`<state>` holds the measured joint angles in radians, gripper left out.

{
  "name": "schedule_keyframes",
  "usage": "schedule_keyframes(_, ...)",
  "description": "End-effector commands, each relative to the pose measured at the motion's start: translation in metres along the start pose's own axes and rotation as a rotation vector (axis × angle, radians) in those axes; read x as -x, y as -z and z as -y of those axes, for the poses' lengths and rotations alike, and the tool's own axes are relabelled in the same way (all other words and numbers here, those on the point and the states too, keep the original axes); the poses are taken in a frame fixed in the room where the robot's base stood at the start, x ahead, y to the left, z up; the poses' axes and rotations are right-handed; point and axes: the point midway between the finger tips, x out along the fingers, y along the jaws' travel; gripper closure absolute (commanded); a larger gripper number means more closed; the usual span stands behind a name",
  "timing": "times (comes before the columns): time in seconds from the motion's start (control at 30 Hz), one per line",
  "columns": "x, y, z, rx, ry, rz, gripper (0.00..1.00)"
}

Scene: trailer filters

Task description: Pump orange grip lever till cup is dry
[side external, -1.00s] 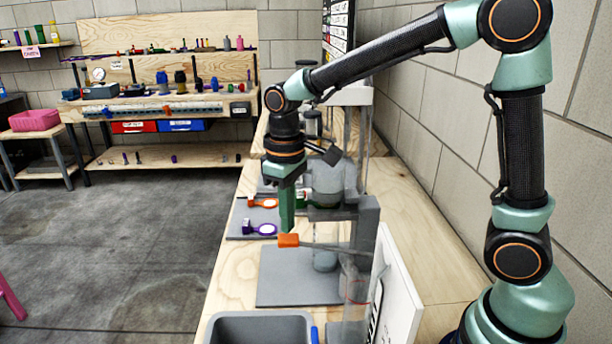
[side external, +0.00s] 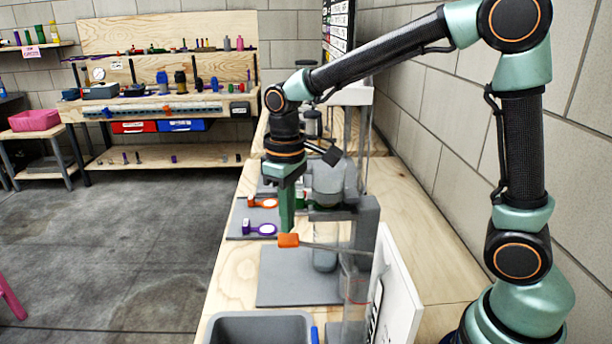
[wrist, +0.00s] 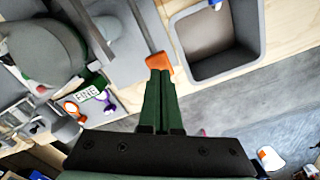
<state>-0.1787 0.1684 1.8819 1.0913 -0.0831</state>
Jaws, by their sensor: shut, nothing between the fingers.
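The orange grip (side external: 288,240) sits on the end of a thin metal lever that runs right to a grey upright stand (side external: 366,225). My gripper (side external: 287,229) points down with its fingers closed and empty, its tips just above or on the grip. In the wrist view the closed fingers (wrist: 160,76) reach the orange grip (wrist: 160,62); contact is unclear. I cannot tell which is the cup, or any liquid level.
A grey open bin (side external: 260,318) stands at the bench's front; it also shows in the wrist view (wrist: 180,50). A white board (side external: 397,290) leans right of the stand. Orange and purple ringed tools (side external: 262,229) lie on a grey mat behind.

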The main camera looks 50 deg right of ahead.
Motion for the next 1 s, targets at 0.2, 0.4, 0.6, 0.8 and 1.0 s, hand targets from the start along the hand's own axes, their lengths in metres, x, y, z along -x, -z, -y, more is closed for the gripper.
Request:
schedule_keyframes(0.2,-0.004,0.0,0.0,0.0,0.0,0.002,1.0)
schedule_keyframes(0.4,-0.015,0.0,0.0,0.0,0.0,0.003,1.0)
schedule_keyframes(0.6,-0.026,0.0,0.0,0.0,0.0,0.003,1.0)
schedule_keyframes(0.8,-0.037,-0.001,0.0,0.0,0.0,0.004,1.0)
schedule_keyframes(1.0,-0.048,-0.001,0.0,0.0,0.0,0.005,1.0)
